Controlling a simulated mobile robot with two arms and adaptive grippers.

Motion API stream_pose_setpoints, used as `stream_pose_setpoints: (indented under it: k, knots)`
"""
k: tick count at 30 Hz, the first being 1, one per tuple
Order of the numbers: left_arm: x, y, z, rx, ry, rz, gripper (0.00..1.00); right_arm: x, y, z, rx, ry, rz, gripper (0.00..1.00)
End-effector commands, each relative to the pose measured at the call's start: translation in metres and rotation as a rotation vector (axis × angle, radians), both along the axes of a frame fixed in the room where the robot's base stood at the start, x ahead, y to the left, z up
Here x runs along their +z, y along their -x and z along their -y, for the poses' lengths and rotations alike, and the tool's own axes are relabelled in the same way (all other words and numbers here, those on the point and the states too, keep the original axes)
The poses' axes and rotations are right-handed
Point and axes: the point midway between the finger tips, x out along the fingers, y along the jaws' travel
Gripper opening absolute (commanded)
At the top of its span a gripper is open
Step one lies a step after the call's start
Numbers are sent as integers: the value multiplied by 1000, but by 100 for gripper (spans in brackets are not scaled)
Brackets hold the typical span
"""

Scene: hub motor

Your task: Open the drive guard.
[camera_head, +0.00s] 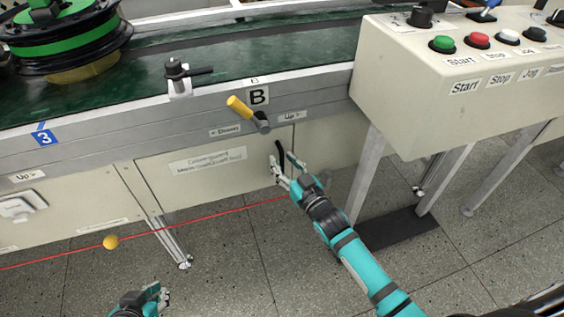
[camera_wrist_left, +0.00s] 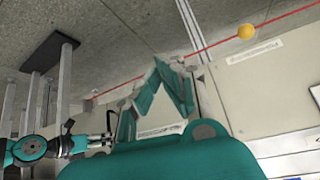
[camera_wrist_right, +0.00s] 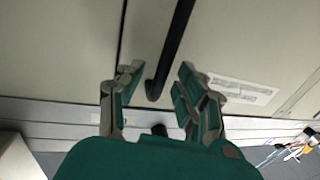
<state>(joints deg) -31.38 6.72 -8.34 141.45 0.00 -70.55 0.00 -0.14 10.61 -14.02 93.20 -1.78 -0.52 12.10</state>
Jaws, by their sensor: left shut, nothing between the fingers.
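The drive guard (camera_head: 200,181) is a pale panel with a printed label under the conveyor's side rail, upright in its frame. A black bar handle (camera_head: 281,153) stands at its right end; it shows as a dark bar in the right wrist view (camera_wrist_right: 176,45). My right gripper (camera_head: 283,170) is at the handle. In the right wrist view its open fingers (camera_wrist_right: 157,76) have the handle's end between them, with gaps showing. My left gripper (camera_head: 160,295) is low at the front, away from the panel. Its fingers meet, empty, in the left wrist view (camera_wrist_left: 164,66).
A red cord (camera_head: 205,217) with a yellow ball (camera_head: 111,242) runs in front of the panels. A yellow-handled lever (camera_head: 242,109) sits above the guard by a "B" label. The control box (camera_head: 450,85) stands at the right. The floor in front is mostly clear.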

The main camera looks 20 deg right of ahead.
Motion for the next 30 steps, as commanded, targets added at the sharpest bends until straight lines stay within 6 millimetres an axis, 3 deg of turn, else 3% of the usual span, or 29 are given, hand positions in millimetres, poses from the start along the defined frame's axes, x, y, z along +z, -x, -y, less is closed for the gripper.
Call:
stream_pose_setpoints:
  k: [6,14,22,30]
  knots:
    - [7,-12,4,-5,15,69,0,1,-12,-3,0,-1,2,36]
    - [8,-13,5,-6,16,74,0,1,-12,-3,0,-1,1,36]
    - [8,-13,5,-5,16,73,0,1,-12,-3,0,-1,1,2]
    - [7,-13,5,-5,16,72,0,1,-12,-3,0,-1,1,0]
